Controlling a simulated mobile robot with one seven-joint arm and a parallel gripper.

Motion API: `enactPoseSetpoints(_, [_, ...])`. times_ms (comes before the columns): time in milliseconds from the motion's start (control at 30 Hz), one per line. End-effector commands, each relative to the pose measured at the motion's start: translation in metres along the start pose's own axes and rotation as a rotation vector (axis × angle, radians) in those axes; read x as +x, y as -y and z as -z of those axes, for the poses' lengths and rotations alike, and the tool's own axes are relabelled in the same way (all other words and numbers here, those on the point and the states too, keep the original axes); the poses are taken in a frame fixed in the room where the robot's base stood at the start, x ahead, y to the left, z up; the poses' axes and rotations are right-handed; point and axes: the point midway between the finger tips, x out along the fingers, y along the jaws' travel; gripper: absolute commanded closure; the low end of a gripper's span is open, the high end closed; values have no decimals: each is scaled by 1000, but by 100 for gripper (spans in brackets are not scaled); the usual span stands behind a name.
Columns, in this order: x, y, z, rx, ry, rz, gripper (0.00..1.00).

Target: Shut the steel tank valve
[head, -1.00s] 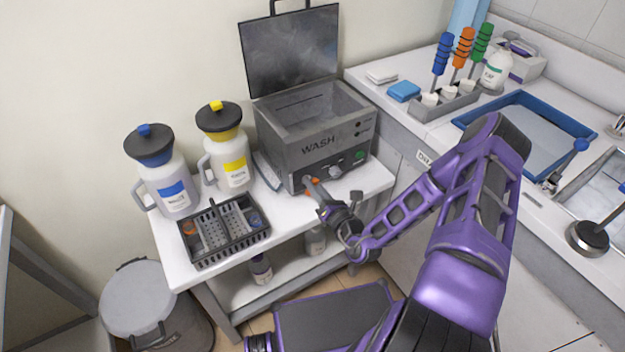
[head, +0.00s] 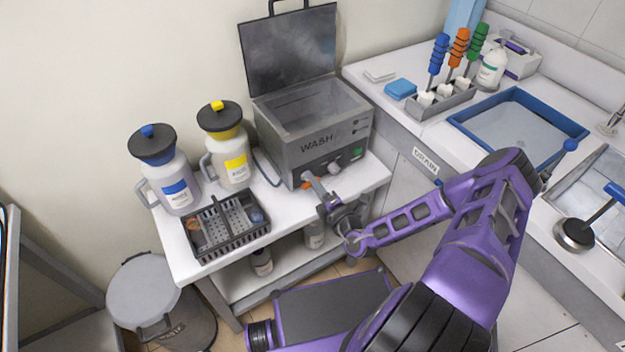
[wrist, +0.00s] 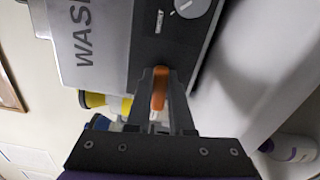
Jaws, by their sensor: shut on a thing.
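The steel wash tank (head: 318,140) stands on the white bench with its lid raised, and "WASH" is on its front. Its orange valve handle (head: 307,183) is low on the front face, left of the round knob. In the wrist view the orange handle (wrist: 160,88) lies between my two fingers. My gripper (head: 315,187) is shut on this handle at the tank's front, and it also shows in the wrist view (wrist: 161,78). My fingers hide part of the handle, and its exact angle is hard to tell in the head view.
A black basket (head: 228,226) and two jugs with blue (head: 172,180) and yellow (head: 230,150) labels stand left of the tank. A grey bin (head: 148,290) is on the floor at left. The sink counter (head: 400,135) is at right.

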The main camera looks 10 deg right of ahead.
Motion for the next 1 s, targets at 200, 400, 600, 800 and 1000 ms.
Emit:
enactPoseSetpoints(200, [-1,2,2,89,-3,4,100])
enactPoseSetpoints(400, [-1,2,2,123,-4,4,100])
enactPoseSetpoints(600, [-1,2,2,129,-5,5,100])
enactPoseSetpoints(800, [-1,2,3,129,-5,5,100])
enactPoseSetpoints(1000, [-1,2,2,127,-3,3,50])
